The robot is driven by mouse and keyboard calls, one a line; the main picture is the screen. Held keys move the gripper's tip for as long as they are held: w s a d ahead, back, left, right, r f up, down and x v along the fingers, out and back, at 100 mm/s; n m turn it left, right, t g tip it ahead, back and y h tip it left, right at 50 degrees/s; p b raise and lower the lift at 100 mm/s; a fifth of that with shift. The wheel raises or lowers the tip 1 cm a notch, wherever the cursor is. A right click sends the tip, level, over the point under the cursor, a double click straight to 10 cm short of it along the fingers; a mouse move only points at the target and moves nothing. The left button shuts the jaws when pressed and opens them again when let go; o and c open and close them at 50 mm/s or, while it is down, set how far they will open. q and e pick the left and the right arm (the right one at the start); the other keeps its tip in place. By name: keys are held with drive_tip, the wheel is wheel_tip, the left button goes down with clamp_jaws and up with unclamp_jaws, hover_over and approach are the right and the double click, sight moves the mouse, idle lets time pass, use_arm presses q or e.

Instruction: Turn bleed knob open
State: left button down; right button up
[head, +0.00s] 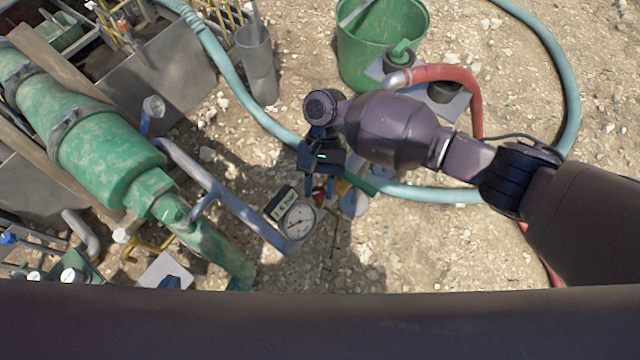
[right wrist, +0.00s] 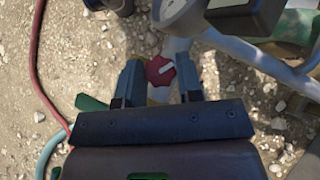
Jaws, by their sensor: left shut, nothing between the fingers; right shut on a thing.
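The red bleed knob (right wrist: 160,71) sits between the two fingers of my right gripper (right wrist: 159,62) in the right wrist view. The fingers flank it on both sides and are shut on it. A white pointer mark on the knob points to the right and slightly up in that view. In the head view the knob (head: 318,195) shows as a small red patch below my right gripper (head: 320,184), mostly hidden by it. A round pressure gauge (head: 298,221) with a label reading about 1.6 bar stands just left of the knob. My left gripper is not in view.
A grey-blue pipe (head: 235,205) runs to the gauge from a large green cylinder (head: 105,150) at left. A green bucket (head: 380,40), a red hose (head: 450,75) and a teal hose (head: 440,194) lie beyond and right.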

drive_tip(key=shift+n+h, duration=0.4)
drive_tip(key=shift+n, duration=0.1)
drive_tip(key=o, duration=0.6)
drive_tip(key=shift+o, duration=0.2)
drive_tip(key=p+v, duration=0.1)
drive_tip(key=v, duration=0.9)
drive_tip(key=shift+w+r, duration=0.2)
drive_tip(key=shift+w, duration=0.05)
